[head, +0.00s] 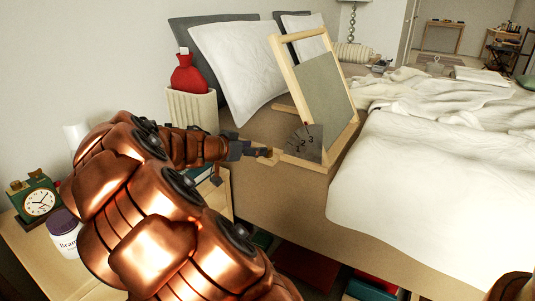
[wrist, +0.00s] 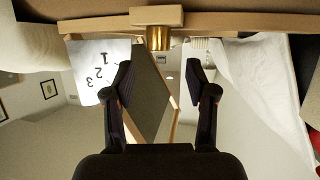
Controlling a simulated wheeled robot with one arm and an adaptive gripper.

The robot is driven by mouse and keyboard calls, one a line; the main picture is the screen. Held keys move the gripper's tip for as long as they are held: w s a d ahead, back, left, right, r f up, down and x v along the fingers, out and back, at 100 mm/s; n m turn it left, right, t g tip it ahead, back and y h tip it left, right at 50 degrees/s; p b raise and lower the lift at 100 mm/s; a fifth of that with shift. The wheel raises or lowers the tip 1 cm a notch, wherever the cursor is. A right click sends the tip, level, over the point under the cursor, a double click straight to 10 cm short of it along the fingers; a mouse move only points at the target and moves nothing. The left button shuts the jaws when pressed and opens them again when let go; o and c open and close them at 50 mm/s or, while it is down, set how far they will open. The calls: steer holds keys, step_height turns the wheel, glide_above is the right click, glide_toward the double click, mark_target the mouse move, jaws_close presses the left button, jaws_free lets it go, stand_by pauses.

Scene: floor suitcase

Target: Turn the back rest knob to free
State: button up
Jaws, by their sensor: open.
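The wooden back rest frame (head: 290,80) with its grey panel (head: 322,88) stands tilted on the bed. A grey dial plate (head: 313,153) marked 1, 2 and 3 is at its lower side; it also shows as a white plate in the wrist view (wrist: 92,60). No "free" mark is legible. A wooden block on a brass shaft (wrist: 158,38), which looks like the knob, lies just beyond my fingertips in the wrist view. My gripper (wrist: 160,75) is open and empty, with its fingers apart. In the head view my gripper (head: 262,152) is beside the frame's lower left corner, partly hiding the knob area.
White pillows (head: 235,65) and a ribbed cream container (head: 190,107) with a red bottle (head: 188,75) are behind my arm. A clock (head: 38,203) and a jar (head: 66,235) stand at left. White bedding (head: 430,170) fills the right.

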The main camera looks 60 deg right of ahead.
mark_target(268, 152)
steer(key=b+x, duration=0.1)
steer(key=x, duration=0.5)
steer(key=shift+a+f+b, duration=0.15)
steer(key=shift+f+b, duration=0.05)
steer(key=shift+b, duration=0.1)
steer(key=shift+s+d+f, duration=0.1)
steer(key=shift+d, duration=0.5)
steer(key=shift+c, duration=0.3)
jaws_close()
